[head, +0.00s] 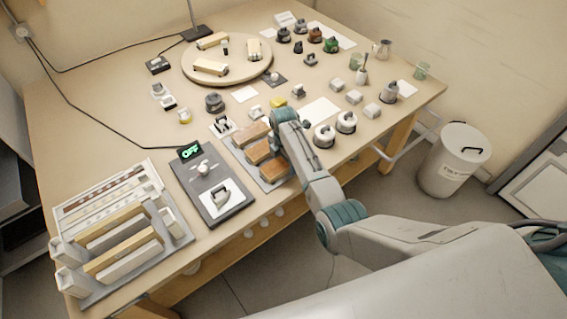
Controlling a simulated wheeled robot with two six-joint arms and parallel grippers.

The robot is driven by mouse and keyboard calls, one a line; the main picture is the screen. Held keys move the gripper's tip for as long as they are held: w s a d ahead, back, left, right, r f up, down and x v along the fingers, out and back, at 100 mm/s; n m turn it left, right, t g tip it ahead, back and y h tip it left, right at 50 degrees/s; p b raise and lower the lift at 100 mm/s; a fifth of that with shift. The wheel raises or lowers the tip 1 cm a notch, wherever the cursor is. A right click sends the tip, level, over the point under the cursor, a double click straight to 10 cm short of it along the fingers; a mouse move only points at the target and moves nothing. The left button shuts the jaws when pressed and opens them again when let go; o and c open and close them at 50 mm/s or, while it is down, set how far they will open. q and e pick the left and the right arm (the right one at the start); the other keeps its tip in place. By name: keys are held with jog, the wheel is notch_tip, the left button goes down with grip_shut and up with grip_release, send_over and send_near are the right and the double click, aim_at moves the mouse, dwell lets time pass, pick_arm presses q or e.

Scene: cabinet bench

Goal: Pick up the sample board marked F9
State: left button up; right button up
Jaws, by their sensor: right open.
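No marking F9 is legible at this size, so I cannot tell which piece is that board. Several long boards in pale wood and white (122,257) stand on edge in a grey rack (180,238) at the front left. Flat strips (100,196) with coloured faces lie in a white frame behind them. Several brown blocks (258,151) sit in a grey tray near the bench's front edge. My right gripper (287,117) is open above the bench, just right of the brown blocks; its fingers are mostly hidden by my arm. My left gripper is out of view.
A dark plate with a small iron-like tool (222,195) and a display reading OFF (189,151) lie between rack and tray. A round turntable (228,72) stands at the back. White lidded pots (324,136) stand right of my arm. A bin (453,160) is on the floor.

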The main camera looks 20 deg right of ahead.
jog(key=shift+f, duration=0.4)
jog(key=shift+c, duration=0.4)
jog(key=c, duration=1.1)
jog(key=shift+o, duration=0.2)
jog(key=shift+r, duration=0.1)
